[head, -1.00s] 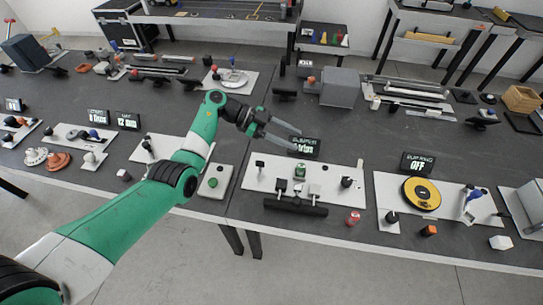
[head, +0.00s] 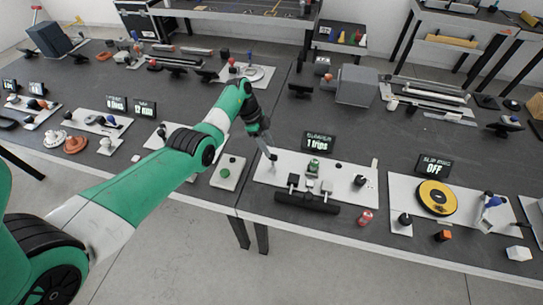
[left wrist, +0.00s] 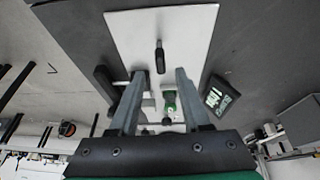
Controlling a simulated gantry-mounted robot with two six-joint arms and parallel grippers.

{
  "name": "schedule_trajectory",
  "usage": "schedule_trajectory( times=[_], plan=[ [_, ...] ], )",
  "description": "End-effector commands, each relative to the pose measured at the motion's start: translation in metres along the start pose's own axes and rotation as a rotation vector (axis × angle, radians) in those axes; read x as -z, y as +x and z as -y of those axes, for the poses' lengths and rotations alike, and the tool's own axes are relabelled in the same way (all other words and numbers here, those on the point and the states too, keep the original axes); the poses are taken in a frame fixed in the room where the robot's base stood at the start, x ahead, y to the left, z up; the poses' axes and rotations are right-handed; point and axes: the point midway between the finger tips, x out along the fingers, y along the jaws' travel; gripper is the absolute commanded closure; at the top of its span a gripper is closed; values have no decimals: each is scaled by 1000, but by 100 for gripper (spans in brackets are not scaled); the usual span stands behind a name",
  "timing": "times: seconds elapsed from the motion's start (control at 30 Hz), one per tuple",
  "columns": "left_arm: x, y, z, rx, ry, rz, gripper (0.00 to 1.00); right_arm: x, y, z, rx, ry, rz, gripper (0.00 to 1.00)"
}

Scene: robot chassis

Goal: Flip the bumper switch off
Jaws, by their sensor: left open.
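The bumper station is a white board (head: 268,178) with a green part (head: 313,165), a black bumper bar (head: 307,201) at its front edge and a display (head: 319,141) reading "1 trips". In the left wrist view a small black lever switch (left wrist: 160,56) stands near the board's end, just ahead of my open fingers. My left gripper (head: 269,152) is over the left end of the board in the head view and hides the switch there. Its fingers also show in the left wrist view (left wrist: 160,75), spread with nothing between them. My right gripper is not in view.
A board with a green button (head: 227,172) lies left of the bumper board. The slip ring board with a yellow disc (head: 437,198) lies to the right. A red object (head: 366,217) stands by the front edge.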

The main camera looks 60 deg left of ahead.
Motion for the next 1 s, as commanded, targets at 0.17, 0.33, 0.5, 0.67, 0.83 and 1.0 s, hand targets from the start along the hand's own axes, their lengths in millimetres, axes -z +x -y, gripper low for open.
schedule_trajectory(
  times=[0.17, 0.33, 0.5, 0.67, 0.83, 1.0],
  plan=[
    [-1, 29, 0, -2, 1, 0, 52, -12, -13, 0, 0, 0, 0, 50],
    [0, 33, 0, 1, 1, 0, 52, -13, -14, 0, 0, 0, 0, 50],
    [0, 33, 0, 1, 1, 0, 52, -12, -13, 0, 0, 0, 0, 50],
    [0, 33, 0, 0, 1, 0, 81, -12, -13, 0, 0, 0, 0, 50],
    [0, 33, 0, 0, 1, 0, 100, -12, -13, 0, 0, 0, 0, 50],
    [0, 33, 0, 0, 1, 0, 100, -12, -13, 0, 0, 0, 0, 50]
  ],
)
